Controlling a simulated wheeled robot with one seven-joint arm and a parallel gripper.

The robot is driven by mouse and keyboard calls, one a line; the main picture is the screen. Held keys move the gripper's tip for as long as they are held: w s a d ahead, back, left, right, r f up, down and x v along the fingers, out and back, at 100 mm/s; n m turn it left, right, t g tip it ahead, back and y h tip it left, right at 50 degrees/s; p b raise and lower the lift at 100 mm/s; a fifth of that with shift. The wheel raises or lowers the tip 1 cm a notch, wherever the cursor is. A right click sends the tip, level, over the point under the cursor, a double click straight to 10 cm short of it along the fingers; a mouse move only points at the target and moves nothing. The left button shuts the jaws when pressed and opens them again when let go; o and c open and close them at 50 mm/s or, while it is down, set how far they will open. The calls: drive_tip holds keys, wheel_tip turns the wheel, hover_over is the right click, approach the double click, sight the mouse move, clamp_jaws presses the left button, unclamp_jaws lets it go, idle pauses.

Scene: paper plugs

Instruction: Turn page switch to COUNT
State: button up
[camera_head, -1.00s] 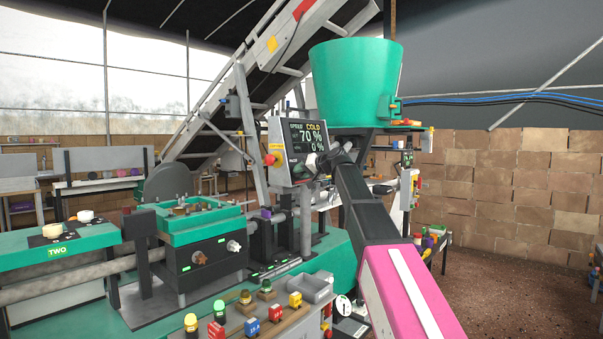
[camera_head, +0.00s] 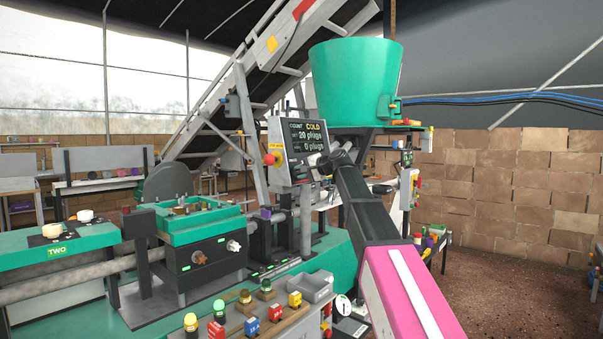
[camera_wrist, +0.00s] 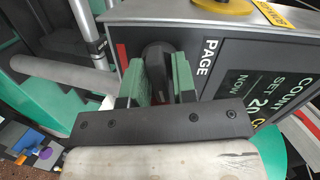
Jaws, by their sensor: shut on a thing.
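The control panel (camera_head: 283,152) stands in the middle of the head view, and its screen (camera_head: 306,138) reads COUNT, COLD, 20 plugs and 0 plugs. In the wrist view the screen (camera_wrist: 268,95) reads COUNT, SET 20 and NOW. The dark page switch (camera_wrist: 157,58) is beside the PAGE label (camera_wrist: 209,57). My gripper (camera_wrist: 158,75) has its green fingers on both sides of the switch and is shut on it. In the head view my gripper is at the panel's lower right, and my arm partly hides that area.
A red knob on a yellow base (camera_head: 272,159) is on the panel's left side. The green hopper (camera_head: 355,83) stands behind and above the panel. Open floor (camera_head: 510,265) lies to the right.

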drive_tip(key=shift+m, duration=0.3)
drive_tip(key=o, duration=0.7)
drive_tip(key=v, duration=1.1)
drive_tip(key=shift+f, duration=0.1)
